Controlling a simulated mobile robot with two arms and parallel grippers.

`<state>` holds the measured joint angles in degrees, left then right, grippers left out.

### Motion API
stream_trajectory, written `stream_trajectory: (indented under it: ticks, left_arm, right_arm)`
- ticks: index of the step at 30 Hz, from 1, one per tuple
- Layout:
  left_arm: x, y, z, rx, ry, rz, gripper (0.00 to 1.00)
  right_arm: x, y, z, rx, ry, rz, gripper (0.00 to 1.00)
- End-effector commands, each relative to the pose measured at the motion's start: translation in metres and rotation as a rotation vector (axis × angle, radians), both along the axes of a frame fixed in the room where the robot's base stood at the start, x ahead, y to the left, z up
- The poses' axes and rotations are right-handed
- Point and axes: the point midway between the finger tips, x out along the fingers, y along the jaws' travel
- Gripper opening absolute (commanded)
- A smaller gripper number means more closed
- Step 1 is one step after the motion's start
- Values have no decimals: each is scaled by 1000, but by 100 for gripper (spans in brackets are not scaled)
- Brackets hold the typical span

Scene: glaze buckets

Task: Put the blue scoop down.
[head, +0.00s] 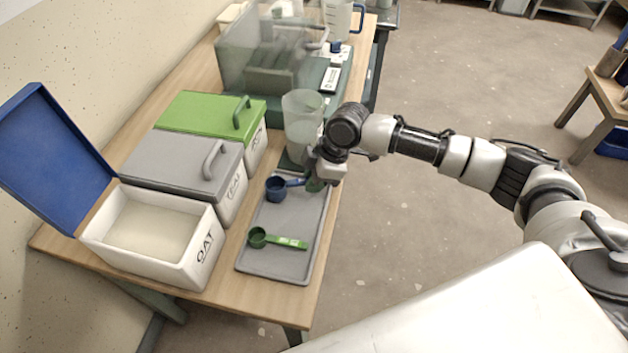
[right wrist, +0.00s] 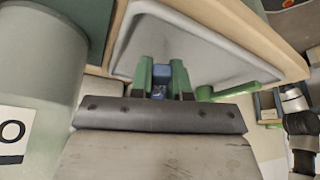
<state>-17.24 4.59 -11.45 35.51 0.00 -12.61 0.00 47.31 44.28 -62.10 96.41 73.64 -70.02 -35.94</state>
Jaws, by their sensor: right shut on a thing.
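The blue scoop (head: 276,188) is over the far half of the grey tray (head: 277,262), its cup to the left and its handle in my right gripper (head: 312,181). In the right wrist view the gripper's green fingers (right wrist: 161,78) are shut on the blue scoop (right wrist: 159,90). I cannot tell whether the scoop touches the tray (right wrist: 215,52). A green scoop (head: 290,242) lies on the near half of the tray. My left gripper is not in view.
An open white OAT bucket (head: 207,250) with a blue lid (head: 48,150) stands left of the tray. Closed grey-lidded (head: 180,160) and green-lidded (head: 205,112) buckets stand behind it. A clear jug (head: 302,112) stands beyond the tray. Bare floor lies right of the table.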

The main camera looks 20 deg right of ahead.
Motion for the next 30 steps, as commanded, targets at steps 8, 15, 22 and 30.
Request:
stream_trajectory:
  ticks: [8, 15, 22, 30]
  left_arm:
    - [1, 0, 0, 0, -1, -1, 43]
    - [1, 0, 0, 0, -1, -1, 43]
    - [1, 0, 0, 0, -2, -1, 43]
    - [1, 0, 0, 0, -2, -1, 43]
  right_arm:
    - [0, 0, -10, 1, -2, 1, 0]
    - [0, 0, -12, 1, -1, 1, 35]
    - [0, 0, -11, 1, -1, 1, 42]
    - [0, -7, 6, 0, -4, -1, 42]
